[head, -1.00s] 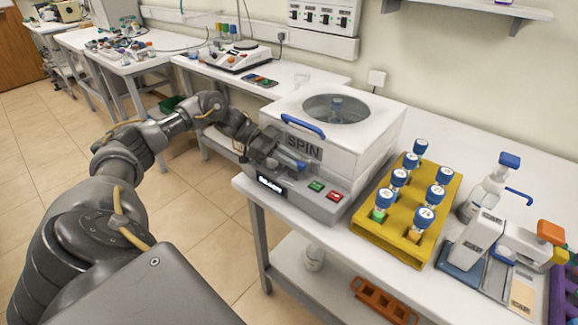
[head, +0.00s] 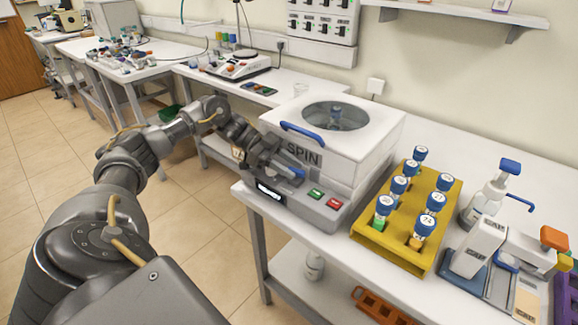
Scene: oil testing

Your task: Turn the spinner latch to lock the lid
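The white spinner (head: 365,146) stands on the bench with its lid down. The lid has a round window (head: 335,116) and a blue handle (head: 302,130) at its front edge. My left gripper (head: 280,170) is at the front face, at the latch. Its fingers are small and partly hidden, so I cannot tell whether they are closed on the latch. My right gripper is not in view.
A yellow rack (head: 374,242) with several blue-capped vials stands right of the spinner. Green (head: 315,194) and red (head: 335,203) buttons are on the spinner's front panel. An orange rack (head: 383,304) lies on the lower shelf.

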